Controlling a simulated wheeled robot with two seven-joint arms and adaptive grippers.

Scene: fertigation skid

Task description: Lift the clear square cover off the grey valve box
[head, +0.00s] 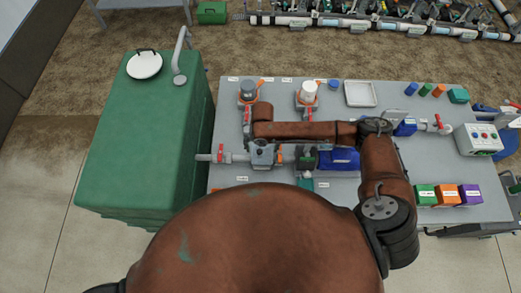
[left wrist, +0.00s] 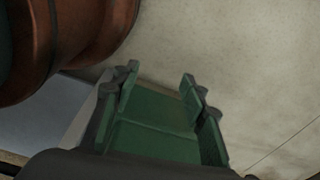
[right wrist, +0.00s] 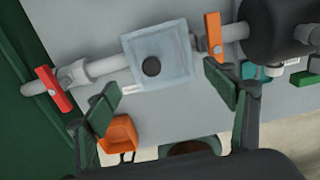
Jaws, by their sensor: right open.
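The grey valve box (head: 262,153) sits in the pipe line, between a red handle and an orange handle. In the right wrist view the clear square cover (right wrist: 178,48) lies flat on it, pale and see-through, with a round black knob (right wrist: 151,67) in the middle. My right gripper (right wrist: 161,80) is open and empty. Its fingers show on either side below the cover, apart from the knob. The right forearm hides part of the skid behind the box in the head view. My left gripper (left wrist: 158,76) is open, away from the box, with a green surface showing between its fingers.
The red handle (right wrist: 54,88) and orange handle (right wrist: 214,35) flank the box closely. A dark pump (right wrist: 275,28) is to its right. A green tank (head: 140,130) stands left. An orange item (right wrist: 118,133) is at the near side. Bottles and small boxes occupy the bench.

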